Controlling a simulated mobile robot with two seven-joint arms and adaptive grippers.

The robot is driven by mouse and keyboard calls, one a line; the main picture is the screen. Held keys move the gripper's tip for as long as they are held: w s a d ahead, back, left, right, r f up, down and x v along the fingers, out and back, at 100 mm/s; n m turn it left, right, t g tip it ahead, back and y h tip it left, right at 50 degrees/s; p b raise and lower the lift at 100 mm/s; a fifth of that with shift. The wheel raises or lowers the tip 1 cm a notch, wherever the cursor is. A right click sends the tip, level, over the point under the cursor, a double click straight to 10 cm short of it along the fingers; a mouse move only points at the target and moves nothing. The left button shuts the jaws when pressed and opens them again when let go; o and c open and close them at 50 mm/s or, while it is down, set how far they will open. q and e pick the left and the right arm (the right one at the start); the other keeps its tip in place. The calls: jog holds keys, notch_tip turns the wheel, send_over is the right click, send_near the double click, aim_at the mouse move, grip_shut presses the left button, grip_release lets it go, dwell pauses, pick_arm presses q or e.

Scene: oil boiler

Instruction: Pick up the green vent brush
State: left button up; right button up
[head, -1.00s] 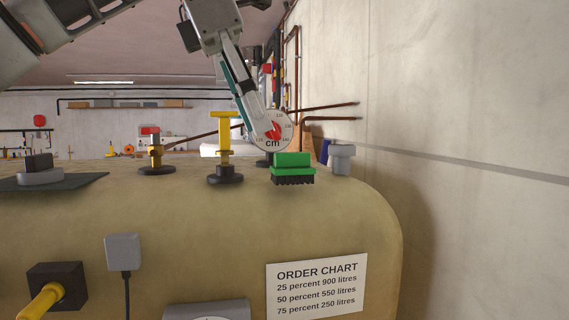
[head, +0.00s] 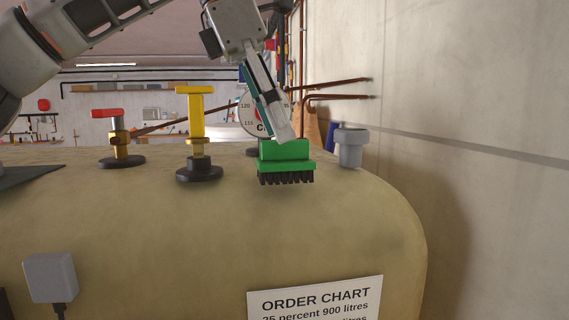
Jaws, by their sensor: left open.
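The green vent brush (head: 285,161) rests on the top of the tan tank (head: 200,240), near its right end, with its black bristles facing down. It has a wide base and a narrower raised block on top. My left gripper (head: 284,138) reaches down from above and is open. Its fingertips overlap the top edge of the brush in the head view. I cannot tell whether they touch it. My right gripper is not in view.
A grey vent cap (head: 351,147) stands just right of the brush. A yellow T-shaped fitting (head: 196,130) and a red-handled valve (head: 119,135) stand to the left. A round gauge (head: 258,115) is behind the gripper. A bare wall (head: 480,150) bounds the right side.

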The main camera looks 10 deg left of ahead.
aim_at(285, 144)
pick_arm(q)
jog(key=shift+x, duration=2.1)
jog(key=shift+r, duration=0.1)
jog(key=c, duration=1.2)
jog(key=shift+c, duration=0.2)
jog(key=shift+r, duration=5)
jog(key=o, duration=0.6)
jog(key=c, duration=0.4)
